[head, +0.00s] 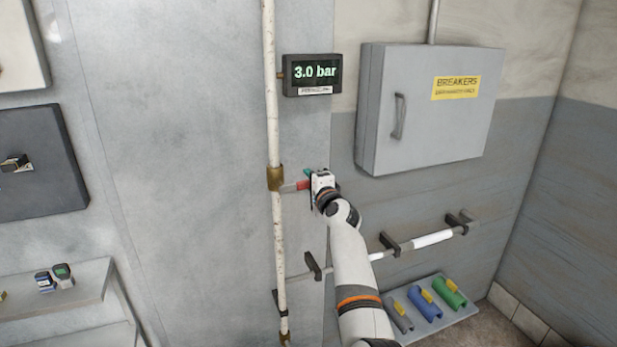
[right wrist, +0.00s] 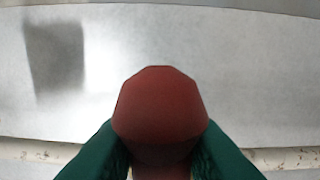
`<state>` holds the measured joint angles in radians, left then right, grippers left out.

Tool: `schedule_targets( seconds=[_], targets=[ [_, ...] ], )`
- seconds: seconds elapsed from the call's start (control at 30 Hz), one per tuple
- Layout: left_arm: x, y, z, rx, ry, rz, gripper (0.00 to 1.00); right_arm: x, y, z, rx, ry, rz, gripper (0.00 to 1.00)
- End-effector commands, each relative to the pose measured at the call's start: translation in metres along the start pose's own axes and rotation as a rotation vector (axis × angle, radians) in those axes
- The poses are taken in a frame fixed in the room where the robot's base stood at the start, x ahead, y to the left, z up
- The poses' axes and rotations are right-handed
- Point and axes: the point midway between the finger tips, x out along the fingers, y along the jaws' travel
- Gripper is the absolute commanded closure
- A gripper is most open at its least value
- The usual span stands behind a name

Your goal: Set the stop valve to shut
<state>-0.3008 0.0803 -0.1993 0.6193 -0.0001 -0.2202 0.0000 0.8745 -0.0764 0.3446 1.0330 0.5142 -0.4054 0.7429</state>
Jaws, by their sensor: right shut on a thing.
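The stop valve (head: 276,178) is a brass body on a white vertical pipe. Its lever (head: 290,188) points sideways to the right, across the pipe, with a red grip (head: 302,185) at its end. My right gripper (head: 308,181) is at the red grip. In the right wrist view the red grip (right wrist: 160,105) sits between the green fingers, and the gripper is shut on it. The fingers and hand hide part of the grip in the head view. My left gripper is not in view.
A display (head: 314,74) reading 3.0 bar hangs above the valve. A grey breakers box (head: 420,110) is on the wall to the right. A horizontal pipe on brackets (head: 433,239) and a shelf with coloured pipe pieces (head: 428,306) are lower right. A shelf (head: 60,296) is at left.

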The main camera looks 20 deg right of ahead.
Motion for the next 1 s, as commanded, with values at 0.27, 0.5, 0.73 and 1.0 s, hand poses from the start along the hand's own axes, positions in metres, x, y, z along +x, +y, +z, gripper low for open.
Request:
schedule_targets(
  seconds=[0.27, 0.5, 0.73, 1.0],
  targets=[
    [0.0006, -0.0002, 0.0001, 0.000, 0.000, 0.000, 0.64, -0.0005, -0.0054, 0.0033, 0.046, -0.006, -0.001, 1.00],
    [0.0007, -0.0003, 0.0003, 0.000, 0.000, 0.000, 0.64, -0.0006, -0.0063, 0.0033, 0.048, -0.006, -0.002, 1.00],
    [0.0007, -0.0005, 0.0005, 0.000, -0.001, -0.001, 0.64, -0.0006, -0.0066, 0.0030, 0.048, -0.005, -0.003, 0.61],
    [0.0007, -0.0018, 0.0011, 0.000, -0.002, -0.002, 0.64, -0.0002, -0.0057, 0.0009, 0.048, -0.001, -0.003, 0.53]
  ],
)
